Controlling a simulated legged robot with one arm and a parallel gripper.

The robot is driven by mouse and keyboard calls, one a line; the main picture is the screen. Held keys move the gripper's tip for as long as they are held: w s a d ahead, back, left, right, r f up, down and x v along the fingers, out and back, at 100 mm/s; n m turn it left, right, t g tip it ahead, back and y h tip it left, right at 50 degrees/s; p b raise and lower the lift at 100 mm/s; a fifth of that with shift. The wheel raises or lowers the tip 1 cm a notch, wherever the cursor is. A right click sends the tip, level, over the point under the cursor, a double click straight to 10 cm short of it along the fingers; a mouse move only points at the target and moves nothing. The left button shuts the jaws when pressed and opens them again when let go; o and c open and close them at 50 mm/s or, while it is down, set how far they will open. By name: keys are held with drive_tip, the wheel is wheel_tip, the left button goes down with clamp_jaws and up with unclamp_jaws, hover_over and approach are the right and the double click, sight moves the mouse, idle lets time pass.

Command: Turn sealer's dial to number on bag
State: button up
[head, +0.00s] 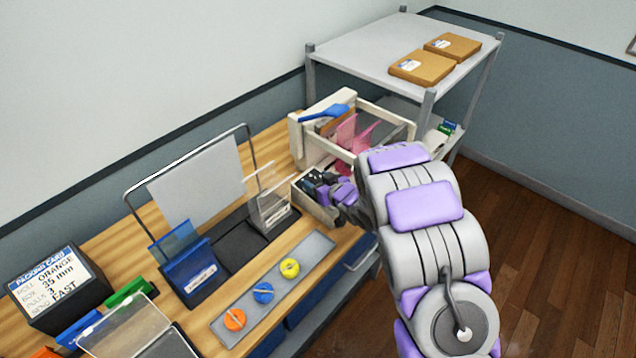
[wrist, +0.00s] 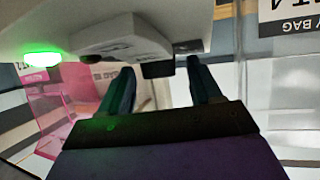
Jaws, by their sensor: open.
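My gripper (head: 318,184) is at the back right of the bench, in front of a cream frame (head: 299,140) that may be the sealer. In the wrist view its two dark fingers (wrist: 161,85) are apart. A pale machine body (wrist: 60,25) with a glowing green light (wrist: 42,59) fills the top. A dark block (wrist: 158,69) sits on its underside near the gap between the fingers; I cannot tell whether it is the dial. A label reading "BAG" (wrist: 290,15) is cut off at the top right, so I cannot read a number with certainty.
A packing card (head: 48,275) is at left. Orange, blue and yellow rolls lie on a grey tray (head: 232,330). A shelf (head: 375,45) holding boxes stands behind. The floor at right is clear.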

drive_tip(key=c, duration=1)
drive_tip(key=shift+d+r+n+p, duration=0.1)
drive_tip(key=shift+r+n+p, duration=0.15)
drive_tip(key=shift+p, duration=0.65)
drive_tip(key=shift+c, duration=0.2)
drive_tip(key=p, duration=0.1)
drive_tip(key=n+g+y+p, duration=0.1)
drive_tip(key=p, duration=0.1)
drive_tip(key=shift+w+d+n+y, duration=0.1)
drive_tip(key=shift+w+n+y, duration=0.05)
drive_tip(key=shift+n+y, duration=0.15)
drive_tip(key=n+g+y+p, duration=0.1)
drive_tip(key=p, duration=0.2)
drive_tip(key=shift+n, duration=0.25)
drive_tip(key=shift+w+f+n+g+y+p, duration=0.1)
drive_tip(key=shift+f+n+g+y+p, duration=0.1)
drive_tip(key=shift+n+g+y+p, duration=0.45)
